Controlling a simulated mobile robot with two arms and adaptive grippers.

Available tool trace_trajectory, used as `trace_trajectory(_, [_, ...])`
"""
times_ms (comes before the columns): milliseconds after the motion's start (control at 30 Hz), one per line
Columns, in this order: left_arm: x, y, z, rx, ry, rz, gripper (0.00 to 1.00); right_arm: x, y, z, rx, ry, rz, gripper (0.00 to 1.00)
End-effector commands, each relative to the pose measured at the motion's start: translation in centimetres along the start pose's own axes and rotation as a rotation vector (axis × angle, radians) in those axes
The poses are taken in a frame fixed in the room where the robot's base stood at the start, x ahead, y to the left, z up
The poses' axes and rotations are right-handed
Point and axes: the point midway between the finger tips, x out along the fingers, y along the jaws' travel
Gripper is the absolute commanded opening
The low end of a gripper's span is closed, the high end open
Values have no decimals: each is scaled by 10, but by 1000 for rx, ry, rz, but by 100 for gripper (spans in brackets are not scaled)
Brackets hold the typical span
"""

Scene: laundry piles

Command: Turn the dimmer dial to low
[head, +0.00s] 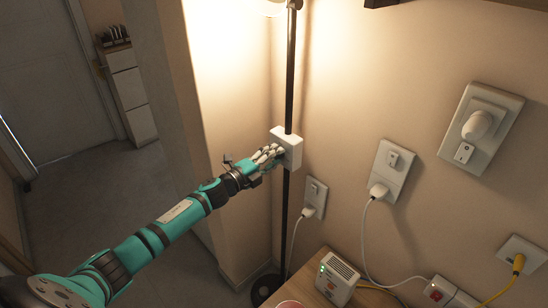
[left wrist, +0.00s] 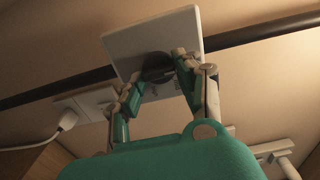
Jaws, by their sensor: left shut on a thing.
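A white box (head: 289,138) is mounted on the black pole of a floor lamp (head: 290,75). In the left wrist view the box's white face (left wrist: 140,40) carries a dark round dial (left wrist: 157,66). My left gripper (head: 279,152) reaches up to the box. In the left wrist view its two fingers (left wrist: 158,82) are shut on the dial, one on each side. The fingers hide the dial in the head view, and its setting cannot be read. The lamp is lit at the top of the picture. My right gripper is not in view.
A white round knob (head: 478,125) sits on a wall plate at the right. Wall outlets with plugs (head: 379,190) and cords lie below. A white device (head: 338,278) stands on a wooden surface at the bottom. A wall corner is left of the pole; open floor (head: 110,220) lies beyond.

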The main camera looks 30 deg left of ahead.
Motion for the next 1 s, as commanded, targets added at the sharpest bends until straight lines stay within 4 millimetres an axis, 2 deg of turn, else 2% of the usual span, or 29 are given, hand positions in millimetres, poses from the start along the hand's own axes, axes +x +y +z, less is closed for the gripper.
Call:
trace_trajectory(33, [0, 0, 1, -3, -2, 1, 36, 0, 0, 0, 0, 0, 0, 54])
trace_trajectory(200, [0, 0, 0, -1, -1, 1, 58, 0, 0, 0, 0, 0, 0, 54])
trace_trajectory(567, [-6, 1, 0, 0, -1, 2, 58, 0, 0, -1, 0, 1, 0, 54])
trace_trajectory(667, [-19, 2, 0, 0, 0, 3, 58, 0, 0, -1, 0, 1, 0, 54])
trace_trajectory(1000, [-88, 2, 0, -1, -1, 4, 58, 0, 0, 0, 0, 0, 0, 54])
